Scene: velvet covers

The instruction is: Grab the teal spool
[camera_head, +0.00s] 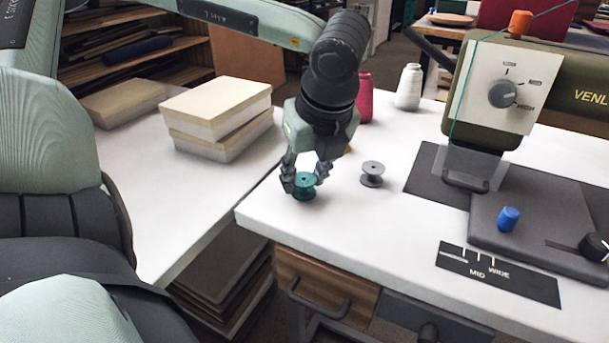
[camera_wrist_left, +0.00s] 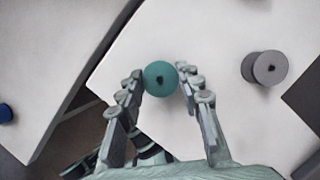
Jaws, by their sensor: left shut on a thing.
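The teal spool (camera_head: 304,186) is near the left corner of the white sewing table, between the fingers of my left gripper (camera_head: 305,182). The fingers are shut on it from both sides. In the left wrist view the teal spool (camera_wrist_left: 160,78) shows from above between the fingertips of my left gripper (camera_wrist_left: 163,85). I cannot tell whether the spool rests on the table or is slightly above it. My right gripper is not in view.
A grey spool (camera_head: 372,174) stands just right of the teal one. Pink (camera_head: 364,98) and white (camera_head: 408,88) thread cones stand behind. The sewing machine (camera_head: 500,95) and a blue bobbin (camera_head: 508,219) are at right. Stacked boards (camera_head: 216,112) lie on the left table.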

